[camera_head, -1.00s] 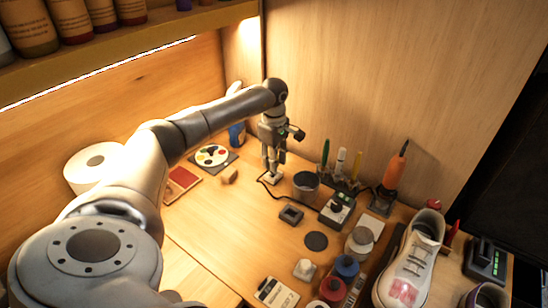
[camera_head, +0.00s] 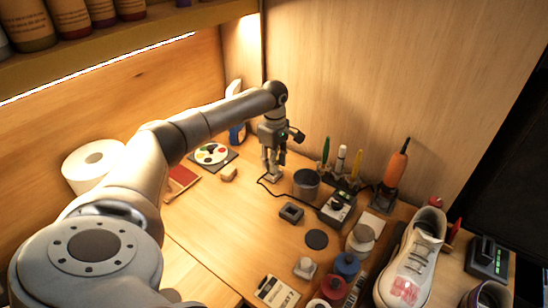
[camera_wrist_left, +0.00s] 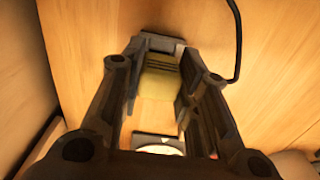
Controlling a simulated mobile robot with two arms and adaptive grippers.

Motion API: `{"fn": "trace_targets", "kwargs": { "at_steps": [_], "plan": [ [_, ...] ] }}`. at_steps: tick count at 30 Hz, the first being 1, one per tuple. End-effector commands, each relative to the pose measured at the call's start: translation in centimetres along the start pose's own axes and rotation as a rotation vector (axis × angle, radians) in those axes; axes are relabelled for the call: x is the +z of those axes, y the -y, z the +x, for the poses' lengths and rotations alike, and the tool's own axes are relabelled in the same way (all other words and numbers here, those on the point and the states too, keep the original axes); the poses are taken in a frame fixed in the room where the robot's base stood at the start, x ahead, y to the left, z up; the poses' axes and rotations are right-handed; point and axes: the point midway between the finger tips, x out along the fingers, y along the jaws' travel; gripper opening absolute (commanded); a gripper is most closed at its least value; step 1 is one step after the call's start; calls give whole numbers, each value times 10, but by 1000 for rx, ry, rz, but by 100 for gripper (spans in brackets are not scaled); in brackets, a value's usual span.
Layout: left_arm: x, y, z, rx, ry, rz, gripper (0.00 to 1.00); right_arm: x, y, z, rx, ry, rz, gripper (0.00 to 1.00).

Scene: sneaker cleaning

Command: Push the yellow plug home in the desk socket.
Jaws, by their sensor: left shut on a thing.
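My left gripper (camera_head: 271,167) points down at the back of the desk, just over a small white piece (camera_head: 273,178) at desk level, which I take for the desk socket. In the left wrist view, my left gripper (camera_wrist_left: 160,85) is shut on the yellow plug (camera_wrist_left: 158,86), which sits between its two fingers. A dark ridged part adjoins the plug. The fingers hide the plug in the head view, and I cannot tell how deep it sits in the socket. My right gripper is not in view.
A black cord (camera_head: 264,188) runs from beside the gripper towards a small station (camera_head: 338,208). A paint palette (camera_head: 211,154) and a small wooden block (camera_head: 229,173) lie to the left. A sneaker (camera_head: 412,262) stands at the front right.

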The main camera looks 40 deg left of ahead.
Motion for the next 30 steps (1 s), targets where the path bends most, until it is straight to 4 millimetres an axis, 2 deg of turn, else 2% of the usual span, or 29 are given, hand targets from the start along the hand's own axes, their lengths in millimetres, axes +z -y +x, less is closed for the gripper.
{"fn": "trace_targets", "kwargs": {
  "at_steps": [13,14,19,30],
  "plan": [
    [0,0,12,0,0,0,9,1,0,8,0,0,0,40],
    [0,0,11,1,0,0,32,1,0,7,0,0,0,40],
    [0,0,11,1,0,0,54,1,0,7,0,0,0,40],
    [0,0,8,1,0,0,55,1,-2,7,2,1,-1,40]
  ]
}}
